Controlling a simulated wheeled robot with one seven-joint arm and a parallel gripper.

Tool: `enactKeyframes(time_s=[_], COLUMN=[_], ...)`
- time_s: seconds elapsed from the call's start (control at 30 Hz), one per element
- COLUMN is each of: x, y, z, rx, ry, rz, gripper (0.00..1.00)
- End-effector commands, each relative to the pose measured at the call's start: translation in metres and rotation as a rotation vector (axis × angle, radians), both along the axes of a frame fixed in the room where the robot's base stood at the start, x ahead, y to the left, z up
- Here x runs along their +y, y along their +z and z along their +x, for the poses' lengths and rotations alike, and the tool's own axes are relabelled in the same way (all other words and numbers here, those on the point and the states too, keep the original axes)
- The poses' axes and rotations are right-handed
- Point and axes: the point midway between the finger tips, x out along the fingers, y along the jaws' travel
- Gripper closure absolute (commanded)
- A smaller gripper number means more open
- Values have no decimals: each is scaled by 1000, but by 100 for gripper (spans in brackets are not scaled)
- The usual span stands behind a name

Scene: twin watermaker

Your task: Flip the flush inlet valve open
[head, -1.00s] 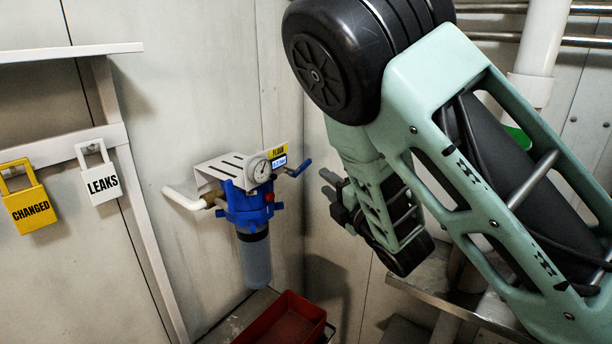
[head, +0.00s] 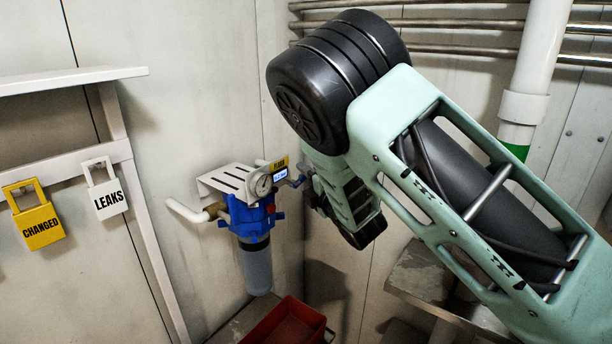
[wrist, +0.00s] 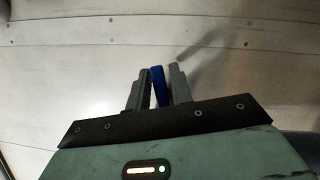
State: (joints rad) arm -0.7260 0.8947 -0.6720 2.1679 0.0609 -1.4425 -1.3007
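The flush inlet valve's blue handle (wrist: 158,86) stands between the two fingers of my gripper (wrist: 160,90) in the wrist view. The fingers are apart on either side of it, with only narrow gaps; firm contact does not show. In the head view my gripper (head: 312,192) reaches the right side of the blue filter unit (head: 252,215). The handle's end there is mostly hidden by the fingers.
A white bracket (head: 224,178) and a white pipe (head: 184,211) adjoin the unit. A red bin (head: 285,322) sits below. Yellow CHANGED (head: 36,226) and white LEAKS (head: 107,198) tags hang at left. Pipes (head: 450,25) run along the back wall. A metal shelf (head: 420,275) stands lower right.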

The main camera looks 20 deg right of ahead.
Motion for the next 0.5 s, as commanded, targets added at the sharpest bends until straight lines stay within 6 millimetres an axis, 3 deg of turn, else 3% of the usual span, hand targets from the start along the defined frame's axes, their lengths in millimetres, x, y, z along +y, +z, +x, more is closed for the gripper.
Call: enactKeyframes(time_s=[0.03,0.07,0.27,0.5], x=[0,0,-1,-2], y=[0,0,-1,-10], z=[0,0,0,0], rx=[0,0,14,140], ry=[0,0,-1,-1], rz=[0,0,21,196], gripper=[93,100,100,100])
